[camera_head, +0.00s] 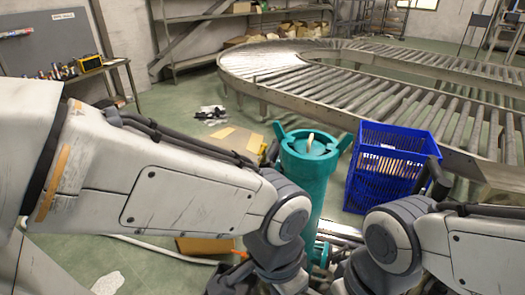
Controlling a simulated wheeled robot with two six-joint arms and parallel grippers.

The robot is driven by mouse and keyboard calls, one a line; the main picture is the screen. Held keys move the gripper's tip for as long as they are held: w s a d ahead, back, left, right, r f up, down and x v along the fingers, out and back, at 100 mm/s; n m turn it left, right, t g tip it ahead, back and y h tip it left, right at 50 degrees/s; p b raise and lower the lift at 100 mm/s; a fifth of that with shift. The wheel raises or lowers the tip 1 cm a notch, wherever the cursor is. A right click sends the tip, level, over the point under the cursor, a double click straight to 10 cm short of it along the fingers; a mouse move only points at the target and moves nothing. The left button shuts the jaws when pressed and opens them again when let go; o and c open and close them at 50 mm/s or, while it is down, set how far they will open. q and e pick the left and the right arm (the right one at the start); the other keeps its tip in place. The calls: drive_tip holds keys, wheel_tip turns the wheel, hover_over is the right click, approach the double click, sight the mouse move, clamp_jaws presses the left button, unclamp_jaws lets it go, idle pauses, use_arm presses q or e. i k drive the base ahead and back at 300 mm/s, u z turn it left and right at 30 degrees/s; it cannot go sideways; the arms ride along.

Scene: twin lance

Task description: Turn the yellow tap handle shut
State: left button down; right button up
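A tall teal cylinder (303,180) stands upright between my two arms, with teal lugs at its top. A small pale yellow piece (310,141) sticks up from the middle of its lid; I cannot tell whether it is the tap handle. No other clear yellow handle shows. My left arm crosses from the left in front of the cylinder and hides part of its left side. My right arm comes in from the right. Both wrists point down at the bottom edge, and the fingers of both grippers are out of sight.
A blue plastic crate (402,140) stands right of the cylinder. Behind is a curved roller conveyor (340,85). A flat cardboard piece (228,140) and an orange-brown box (205,245) lie on the green floor. A pale hose (165,251) runs along it. Open floor shows at left.

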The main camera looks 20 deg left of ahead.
sight(264, 146)
drive_tip(key=k, duration=1.3)
drive_tip(key=u, duration=0.6)
drive_tip(key=i, duration=0.55)
drive_tip(key=u, duration=0.55)
drive_tip(key=i, duration=1.4)
drive_tip(key=z, duration=0.75)
